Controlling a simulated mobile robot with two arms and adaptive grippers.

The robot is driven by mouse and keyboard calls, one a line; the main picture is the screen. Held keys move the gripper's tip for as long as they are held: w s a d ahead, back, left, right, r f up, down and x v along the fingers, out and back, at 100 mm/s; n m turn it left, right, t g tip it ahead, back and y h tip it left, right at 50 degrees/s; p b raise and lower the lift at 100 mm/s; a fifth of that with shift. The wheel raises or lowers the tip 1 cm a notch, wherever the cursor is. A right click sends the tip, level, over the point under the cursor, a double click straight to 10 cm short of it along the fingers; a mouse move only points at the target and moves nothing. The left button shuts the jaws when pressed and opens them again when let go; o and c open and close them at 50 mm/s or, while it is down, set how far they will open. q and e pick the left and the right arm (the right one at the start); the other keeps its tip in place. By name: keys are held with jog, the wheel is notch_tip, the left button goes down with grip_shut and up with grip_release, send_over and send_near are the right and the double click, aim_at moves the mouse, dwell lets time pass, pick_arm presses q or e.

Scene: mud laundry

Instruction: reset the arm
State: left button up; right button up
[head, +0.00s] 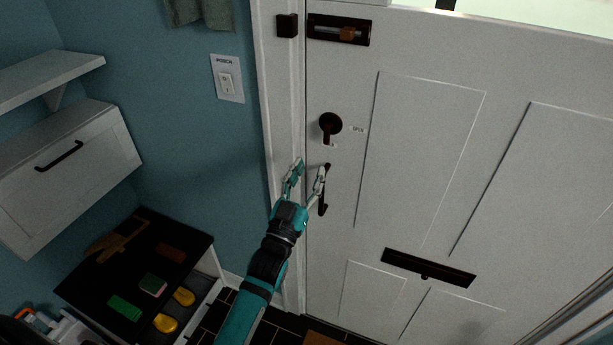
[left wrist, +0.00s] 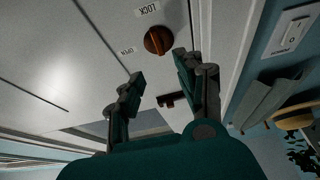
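My left gripper (head: 308,170) is raised in front of the white door (head: 420,150), close to the dark pull handle (head: 322,208) and below the lock knob (head: 330,124). Its fingers are apart, with nothing seen between them. In the left wrist view the gripper (left wrist: 160,75) also shows spread fingers. The brown lock knob (left wrist: 158,40) lies beyond the fingertips, between labels reading LOCK and OPEN. I cannot tell whether a finger touches the handle. My right gripper is not in view.
A sliding bolt (head: 338,30) sits high on the door, and a mail slot (head: 428,267) lower down. A light switch (head: 227,80) is on the blue wall. A black-topped bench (head: 105,285) with brushes and sponges stands left, below a white cabinet (head: 70,165) and shelf (head: 40,78).

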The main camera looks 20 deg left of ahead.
pick_arm(q)
jog(key=shift+s+f, duration=0.15)
jog(key=shift+s, duration=0.2)
jog(key=shift+f, duration=0.1)
jog(key=s+d+f+g, duration=0.1)
jog(key=s+f+g, duration=0.25)
jog(key=f, duration=0.95)
jog(key=s+f+m+g+b, duration=0.1)
jog(key=s+f+g, duration=0.25)
jog(key=f, duration=0.95)
jog(key=s+d+f+g, duration=0.1)
jog(key=s+f+g, duration=0.25)
jog(key=f, duration=1.05)
jog(key=s+a+f+g, duration=0.2)
jog(key=s+f+g, duration=0.4)
jog(key=s+f, duration=1.15)
jog(key=s+a+f+g, duration=0.1)
jog(key=s+f+g, duration=0.1)
jog(key=s, duration=0.8)
jog(key=s+a+f+g+b, duration=0.1)
jog(key=s+a+f+g, duration=0.1)
jog(key=s, duration=0.9)
jog(key=shift+s+a+f+m+g+y, duration=0.2)
jog(key=shift+f+m+g+y, duration=0.25)
jog(key=shift+f, duration=0.3)
